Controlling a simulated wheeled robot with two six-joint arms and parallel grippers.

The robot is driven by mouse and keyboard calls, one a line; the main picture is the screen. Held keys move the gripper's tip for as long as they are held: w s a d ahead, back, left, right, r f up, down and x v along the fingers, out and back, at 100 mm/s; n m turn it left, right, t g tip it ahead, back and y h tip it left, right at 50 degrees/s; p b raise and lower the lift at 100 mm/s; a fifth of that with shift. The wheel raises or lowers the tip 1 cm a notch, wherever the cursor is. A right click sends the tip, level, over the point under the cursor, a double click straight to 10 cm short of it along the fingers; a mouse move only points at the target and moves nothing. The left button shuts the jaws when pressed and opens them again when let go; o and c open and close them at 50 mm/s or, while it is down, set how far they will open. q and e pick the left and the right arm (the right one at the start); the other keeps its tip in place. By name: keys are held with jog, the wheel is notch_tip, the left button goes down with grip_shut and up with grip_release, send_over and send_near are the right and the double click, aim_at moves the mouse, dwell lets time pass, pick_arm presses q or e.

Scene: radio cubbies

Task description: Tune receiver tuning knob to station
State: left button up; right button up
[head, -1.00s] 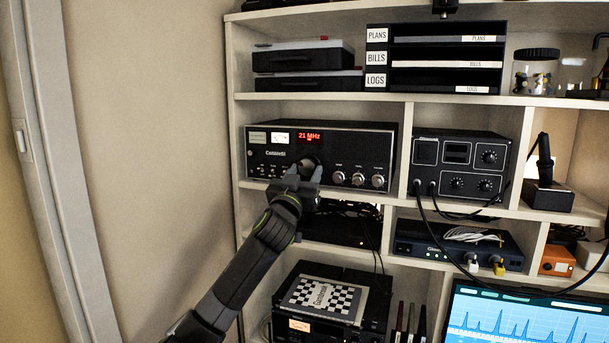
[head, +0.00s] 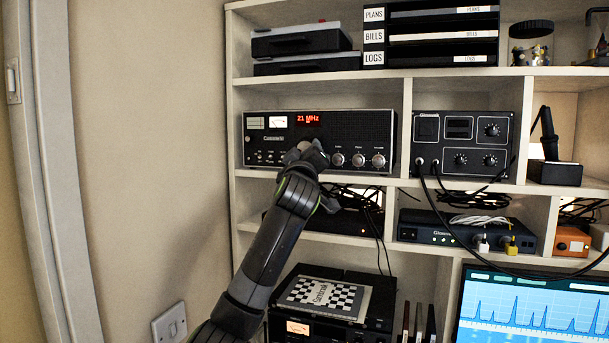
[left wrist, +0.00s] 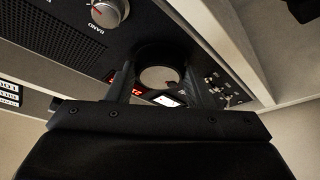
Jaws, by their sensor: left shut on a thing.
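The receiver (head: 350,125) is a black unit in the left cubby of the shelf, with a lit red display (head: 308,119) reading 21 MHz and a lit white meter. My left gripper (head: 306,152) is at the large tuning knob on its front panel. In the left wrist view the silver-faced tuning knob (left wrist: 158,78) sits between the two fingers of the gripper (left wrist: 155,88), which is shut on it. The gripper hides most of the knob in the head view. My right gripper is not in view.
Smaller knobs (head: 358,160) sit right of the tuning knob. A second black unit (head: 462,128) with plugged cables is in the neighbouring cubby. The shelf board (head: 345,180) runs close below the gripper. A monitor (head: 535,310) stands at lower right.

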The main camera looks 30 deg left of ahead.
pick_arm(q)
jog(key=shift+d+r+n+g+y+b, duration=0.1)
jog(key=shift+n+g+b, duration=0.6)
jog(key=shift+n, duration=0.75)
jog(key=shift+d+r+n+g+y+b, duration=0.1)
jog(key=shift+n+g+b, duration=0.35)
jog(key=shift+n+b, duration=0.75)
jog(key=shift+r+n+g+y+b, duration=0.1)
jog(key=shift+n+g+b, duration=0.5)
jog(key=shift+n, duration=1.05)
jog(key=o, duration=1)
jog(key=shift+w, duration=0.2)
jog(key=shift+s, duration=0.1)
jog(key=b+v, duration=0.6)
jog(key=v, duration=1.1)
jog(key=shift+d, duration=0.25)
